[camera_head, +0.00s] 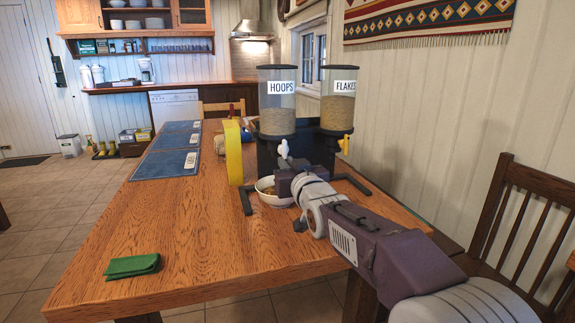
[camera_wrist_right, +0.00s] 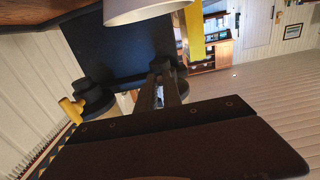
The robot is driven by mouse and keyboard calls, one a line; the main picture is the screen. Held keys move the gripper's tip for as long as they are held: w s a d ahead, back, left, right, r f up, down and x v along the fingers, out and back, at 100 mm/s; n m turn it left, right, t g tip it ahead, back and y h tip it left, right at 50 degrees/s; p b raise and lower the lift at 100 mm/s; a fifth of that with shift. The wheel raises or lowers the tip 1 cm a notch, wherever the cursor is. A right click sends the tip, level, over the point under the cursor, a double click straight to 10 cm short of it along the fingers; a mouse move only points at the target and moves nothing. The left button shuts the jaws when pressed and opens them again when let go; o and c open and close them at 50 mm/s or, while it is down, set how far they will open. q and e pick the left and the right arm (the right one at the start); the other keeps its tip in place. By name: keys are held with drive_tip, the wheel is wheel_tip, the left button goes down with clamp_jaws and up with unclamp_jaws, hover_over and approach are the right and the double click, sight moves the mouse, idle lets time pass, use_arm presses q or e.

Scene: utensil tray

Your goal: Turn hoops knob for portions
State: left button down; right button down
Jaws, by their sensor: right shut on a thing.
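The HOOPS dispenser (camera_head: 277,103) stands on a black stand at the table's far right, with pale cereal inside. In the right wrist view, the closed fingers (camera_wrist_right: 162,82) point at the dark stand. A white bowl (camera_head: 267,195) with some cereal in it sits below the dispenser, partly behind my gripper; its rim also shows in the right wrist view (camera_wrist_right: 140,10). My left gripper is not in view.
The FLAKES dispenser (camera_head: 338,100) stands to the right, with a yellow knob (camera_head: 344,145). A tall yellow object (camera_head: 233,152) stands left of the bowl. Blue placemats (camera_head: 165,163) lie farther left. A green cloth (camera_head: 132,266) lies at the front left; the wood between is clear.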

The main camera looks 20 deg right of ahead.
drive_tip(key=c, duration=1.5)
unclamp_jaws()
drive_tip(key=s+p, duration=0.2)
drive_tip(key=s, duration=0.7)
drive_tip(key=shift+d, duration=0.15)
